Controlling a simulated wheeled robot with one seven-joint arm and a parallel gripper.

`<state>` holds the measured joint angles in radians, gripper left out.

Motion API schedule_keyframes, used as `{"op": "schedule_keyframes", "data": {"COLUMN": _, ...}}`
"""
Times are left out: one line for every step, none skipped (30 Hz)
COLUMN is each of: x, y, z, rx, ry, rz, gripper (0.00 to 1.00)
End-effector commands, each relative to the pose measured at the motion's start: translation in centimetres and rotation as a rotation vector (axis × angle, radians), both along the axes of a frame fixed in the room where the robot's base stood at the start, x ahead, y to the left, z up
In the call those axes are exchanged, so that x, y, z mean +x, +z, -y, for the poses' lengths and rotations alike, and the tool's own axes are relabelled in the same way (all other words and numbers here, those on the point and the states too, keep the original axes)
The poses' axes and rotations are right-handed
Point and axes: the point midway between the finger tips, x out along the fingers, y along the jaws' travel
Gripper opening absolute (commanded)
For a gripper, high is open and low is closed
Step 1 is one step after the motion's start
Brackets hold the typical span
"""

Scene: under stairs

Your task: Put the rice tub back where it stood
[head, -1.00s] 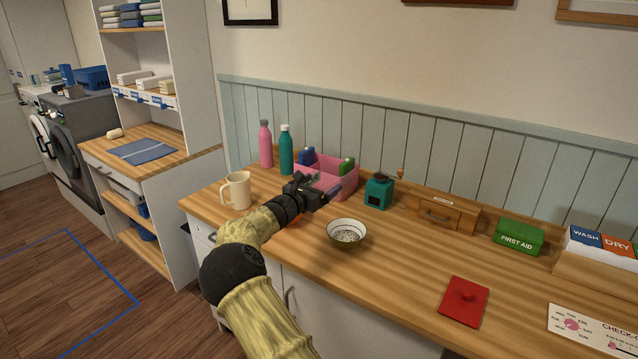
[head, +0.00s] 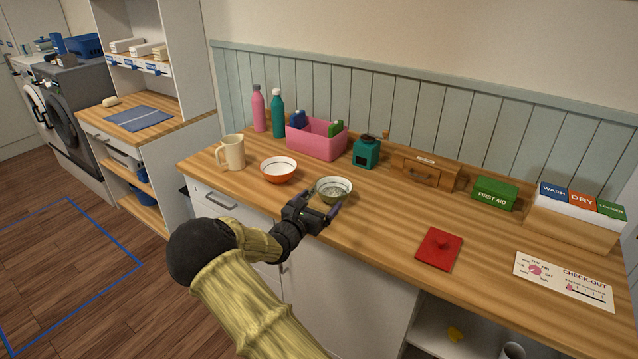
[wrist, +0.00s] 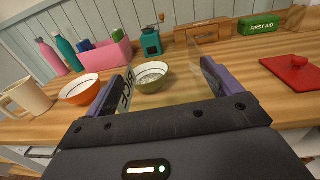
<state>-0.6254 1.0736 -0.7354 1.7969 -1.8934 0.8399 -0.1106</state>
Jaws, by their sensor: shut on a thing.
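My gripper (head: 320,217) is at the counter's front edge, just in front of the green bowl. In the wrist view its fingers (wrist: 157,88) are apart, on either side of a clear, see-through tub (wrist: 170,112) with dark lettering near the left finger, partly hidden. It is the rice tub. I cannot make out the tub clearly in the head view. The green bowl (head: 334,191) holds pale grains; it also shows through the tub in the wrist view (wrist: 151,80). An orange bowl (head: 279,172), white inside, stands to its left.
The wooden counter (head: 375,221) has clear room right of the green bowl, up to a red lidded item (head: 439,249). A mug (head: 231,152) stands at left. Along the back are two bottles, a pink caddy (head: 316,140), a teal grinder (head: 367,152) and a wooden drawer box (head: 425,170).

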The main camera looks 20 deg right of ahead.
Motion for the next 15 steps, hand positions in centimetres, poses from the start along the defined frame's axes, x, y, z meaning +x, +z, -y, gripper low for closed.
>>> {"op": "schedule_keyframes", "data": {"x": -1.1, "y": -1.1, "z": -0.6, "rx": -0.002, "ry": 0.028, "rz": -0.01, "gripper": 0.36}}
{"op": "schedule_keyframes", "data": {"x": -1.7, "y": -1.7, "z": -1.0, "rx": -0.002, "ry": 0.049, "rz": -0.01, "gripper": 0.36}}
{"op": "schedule_keyframes", "data": {"x": -2.6, "y": -2.5, "z": -1.4, "rx": -0.004, "ry": 0.079, "rz": -0.011, "gripper": 0.36}}
{"op": "schedule_keyframes", "data": {"x": -3.2, "y": -3.2, "z": -1.8, "rx": -0.004, "ry": 0.104, "rz": -0.011, "gripper": 0.36}}
{"op": "schedule_keyframes", "data": {"x": -3.8, "y": -3.9, "z": -2.3, "rx": -0.004, "ry": 0.13, "rz": -0.012, "gripper": 0.36}}
{"op": "schedule_keyframes", "data": {"x": -4.6, "y": -4.8, "z": -2.9, "rx": -0.004, "ry": 0.166, "rz": -0.014, "gripper": 0.36}}
{"op": "schedule_keyframes", "data": {"x": -5.3, "y": -5.6, "z": -3.3, "rx": -0.005, "ry": 0.194, "rz": -0.013, "gripper": 0.36}}
{"op": "schedule_keyframes", "data": {"x": -5.9, "y": -6.3, "z": -3.8, "rx": -0.005, "ry": 0.223, "rz": -0.013, "gripper": 0.36}}
{"op": "schedule_keyframes", "data": {"x": -6.7, "y": -7.5, "z": -4.4, "rx": -0.005, "ry": 0.263, "rz": -0.014, "gripper": 0.36}}
{"op": "schedule_keyframes", "data": {"x": -7.4, "y": -8.5, "z": -4.9, "rx": -0.006, "ry": 0.293, "rz": -0.015, "gripper": 0.36}}
{"op": "schedule_keyframes", "data": {"x": -8.1, "y": -9.6, "z": -5.4, "rx": -0.006, "ry": 0.326, "rz": -0.015, "gripper": 0.36}}
{"op": "schedule_keyframes", "data": {"x": -9.0, "y": -11.4, "z": -6.1, "rx": -0.006, "ry": 0.371, "rz": -0.015, "gripper": 0.36}}
{"op": "schedule_keyframes", "data": {"x": -9.6, "y": -12.6, "z": -6.5, "rx": -0.006, "ry": 0.399, "rz": -0.014, "gripper": 0.36}}
{"op": "schedule_keyframes", "data": {"x": -10.0, "y": -13.6, "z": -7.0, "rx": -0.005, "ry": 0.424, "rz": -0.011, "gripper": 0.36}}
{"op": "schedule_keyframes", "data": {"x": -10.6, "y": -14.8, "z": -7.3, "rx": -0.004, "ry": 0.448, "rz": -0.01, "gripper": 0.36}}
